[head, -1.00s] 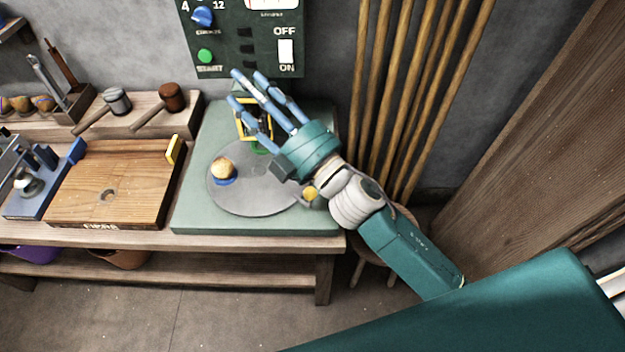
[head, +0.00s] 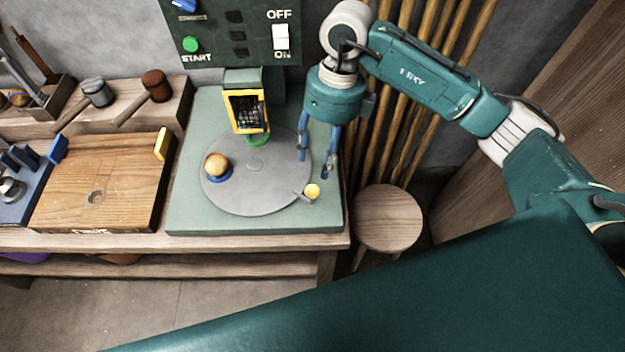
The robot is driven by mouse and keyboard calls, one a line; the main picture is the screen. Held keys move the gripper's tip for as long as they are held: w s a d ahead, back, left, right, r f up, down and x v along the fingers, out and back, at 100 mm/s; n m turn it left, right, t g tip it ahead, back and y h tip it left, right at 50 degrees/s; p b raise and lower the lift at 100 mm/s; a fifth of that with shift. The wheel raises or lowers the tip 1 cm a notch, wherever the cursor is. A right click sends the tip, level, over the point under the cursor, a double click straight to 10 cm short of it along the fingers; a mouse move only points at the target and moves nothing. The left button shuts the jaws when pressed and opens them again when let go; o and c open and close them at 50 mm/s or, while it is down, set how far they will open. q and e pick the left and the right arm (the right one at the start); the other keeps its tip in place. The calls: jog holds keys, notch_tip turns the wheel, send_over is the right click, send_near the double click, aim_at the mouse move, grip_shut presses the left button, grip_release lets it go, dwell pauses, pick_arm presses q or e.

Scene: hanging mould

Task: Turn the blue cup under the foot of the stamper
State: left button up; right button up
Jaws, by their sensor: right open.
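The blue cup (head: 217,178) sits on the left part of a round grey turntable (head: 256,185), with a tan ball on it. The stamper (head: 247,110), a dark body in a yellow frame, stands at the back of the turntable. A green piece (head: 257,138) shows beneath it; I cannot tell if it is the foot or another cup. The blue cup is in front and left of the stamper, not under it. A yellow knob (head: 312,191) is at the turntable's front right edge. My right gripper (head: 315,166) points down, open and empty, above the turntable's right edge, behind the knob. My left gripper is not in view.
A panel (head: 235,45) with a green START button (head: 190,44) and an OFF/ON switch (head: 281,38) is on the wall. A wooden board (head: 100,182) and two mallets lie left. Poles and a stool (head: 388,216) stand right.

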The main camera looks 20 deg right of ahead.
aim_at(313, 186)
jog(key=f, duration=0.3)
jog(key=a+f+p, duration=0.1)
jog(key=f, duration=0.2)
jog(key=s+f+p, duration=0.1)
jog(key=f, duration=0.2)
jog(key=shift+a+f, duration=0.1)
jog(key=shift+a, duration=0.3)
jog(key=shift+a+f, duration=0.1)
jog(key=shift+f, duration=0.45)
grip_shut()
